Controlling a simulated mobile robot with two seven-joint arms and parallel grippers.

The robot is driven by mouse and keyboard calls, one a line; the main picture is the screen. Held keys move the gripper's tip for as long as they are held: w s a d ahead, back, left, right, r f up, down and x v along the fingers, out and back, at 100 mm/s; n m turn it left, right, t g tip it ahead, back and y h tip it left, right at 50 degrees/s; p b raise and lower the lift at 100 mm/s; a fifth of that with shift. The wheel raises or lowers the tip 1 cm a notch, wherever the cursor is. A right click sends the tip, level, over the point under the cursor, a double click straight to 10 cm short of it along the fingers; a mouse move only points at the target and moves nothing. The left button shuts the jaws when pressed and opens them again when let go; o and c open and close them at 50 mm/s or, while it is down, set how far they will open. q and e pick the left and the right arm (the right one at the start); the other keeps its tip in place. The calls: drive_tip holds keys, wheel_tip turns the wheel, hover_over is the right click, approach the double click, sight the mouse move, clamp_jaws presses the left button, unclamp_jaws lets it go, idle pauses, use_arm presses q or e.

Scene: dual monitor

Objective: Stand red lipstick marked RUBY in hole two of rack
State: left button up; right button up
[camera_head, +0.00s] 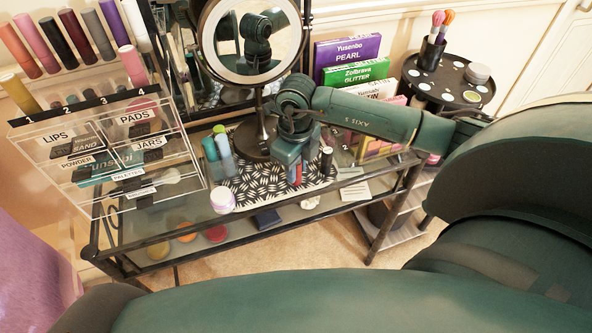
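The rack (84,104) is a dark strip numbered 1 to 4 along the top of a clear organizer at the left. A yellow tube stands near number 1 and a pink tube near number 4; no tube shows directly behind number 2. My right gripper (294,170) points down over the patterned mat (262,190) in front of the round mirror. A small red piece (291,180) shows at its fingertips beside a blue one; it is mostly hidden. I cannot read RUBY on it, nor tell whether the fingers grip it. My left gripper is not in view.
Teal and green tubes (222,150) and a white jar (222,199) stand left of the gripper. A dark bottle (326,160) is close on its right. The mirror (251,38) and boxes (348,52) stand behind. Several coloured tubes fill the organizer's back row.

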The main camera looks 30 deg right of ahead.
drive_tip(key=c, duration=0.5)
drive_tip(key=shift+o, duration=0.2)
drive_tip(key=shift+r, duration=0.1)
